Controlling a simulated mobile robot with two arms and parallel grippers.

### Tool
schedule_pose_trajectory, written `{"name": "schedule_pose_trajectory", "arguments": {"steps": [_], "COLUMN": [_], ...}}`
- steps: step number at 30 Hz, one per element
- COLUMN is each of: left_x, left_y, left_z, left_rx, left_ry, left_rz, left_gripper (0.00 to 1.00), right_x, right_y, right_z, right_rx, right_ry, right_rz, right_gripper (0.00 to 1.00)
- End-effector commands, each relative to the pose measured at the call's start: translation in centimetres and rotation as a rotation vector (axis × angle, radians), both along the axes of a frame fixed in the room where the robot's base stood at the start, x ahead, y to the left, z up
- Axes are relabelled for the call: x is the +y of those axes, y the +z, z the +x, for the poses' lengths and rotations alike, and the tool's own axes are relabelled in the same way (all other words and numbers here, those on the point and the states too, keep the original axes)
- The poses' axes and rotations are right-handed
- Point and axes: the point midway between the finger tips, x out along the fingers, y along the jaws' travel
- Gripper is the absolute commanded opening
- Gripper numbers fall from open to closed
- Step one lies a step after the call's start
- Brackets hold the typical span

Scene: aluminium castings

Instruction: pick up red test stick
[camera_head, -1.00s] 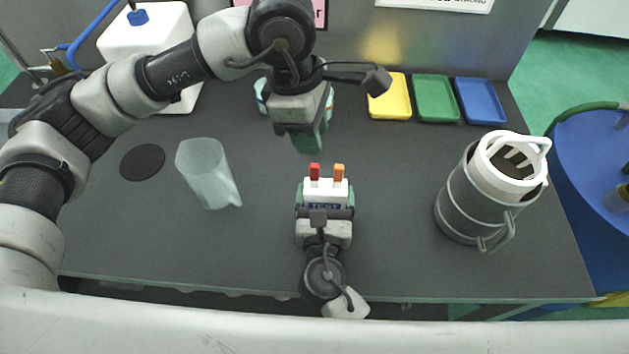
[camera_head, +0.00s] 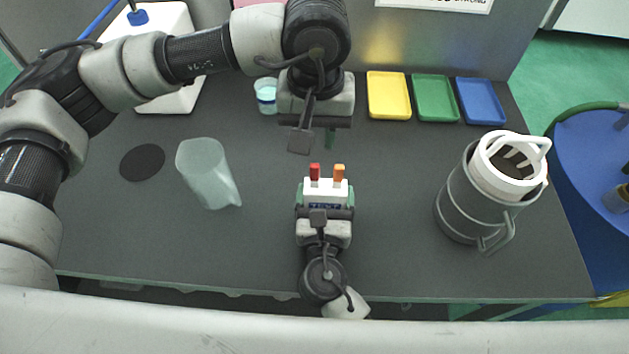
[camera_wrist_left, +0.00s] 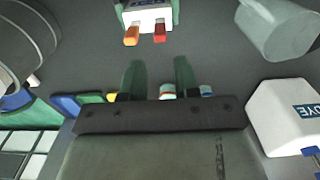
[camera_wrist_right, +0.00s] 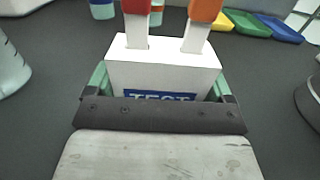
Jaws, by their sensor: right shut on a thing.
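The red test stick (camera_head: 315,171) stands upright in a white box marked TEST (camera_head: 325,193), left of an orange stick (camera_head: 339,172). The red stick's cap also shows in the left wrist view (camera_wrist_left: 159,33) and the right wrist view (camera_wrist_right: 136,6). My right gripper (camera_wrist_right: 160,88) is shut on the white box, green fingers on its two sides. My left gripper (camera_wrist_left: 158,80) is above the table, behind the box in the head view. Its green fingers are apart with nothing between them, and they do not touch the red stick.
A translucent beaker (camera_head: 207,175) and a black disc (camera_head: 142,162) are at left. A grey canister with a white basket (camera_head: 478,195) is at right. Yellow (camera_head: 388,95), green (camera_head: 435,98) and blue (camera_head: 481,100) trays lie at the back, near a small blue-banded cup (camera_head: 266,97).

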Motion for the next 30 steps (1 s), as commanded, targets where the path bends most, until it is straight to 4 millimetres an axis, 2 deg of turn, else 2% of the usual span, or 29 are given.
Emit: {"name": "schedule_pose_trajectory", "arguments": {"steps": [1, 6, 13, 21, 30], "left_x": [0.0, 0.0, 0.0, 0.1, 0.1], "left_y": [-1.1, -3.7, -5.4, -9.2, -9.8], "left_z": [-0.1, -0.1, -0.2, -0.6, -0.6], "left_rx": [0.006, 0.003, 0.003, 0.003, 0.000], "left_ry": [0.001, 0.003, 0.003, 0.005, 0.004], "left_rz": [0.001, 0.000, -0.001, 0.000, -0.001], "left_gripper": [0.31, 0.31, 0.31, 0.31, 0.31], "right_x": [0.0, 0.0, 0.0, 0.0, 0.0], "right_y": [0.0, 0.0, 0.0, 0.0, 0.0], "right_z": [0.0, 0.0, 0.0, 0.0, 0.0], "right_rx": [0.000, 0.000, 0.000, 0.000, 0.000], "right_ry": [0.000, 0.000, 0.000, 0.000, 0.000], "right_rz": [0.000, 0.000, 0.000, 0.000, 0.000], "right_gripper": [0.59, 0.59, 0.59, 0.59, 0.59]}}
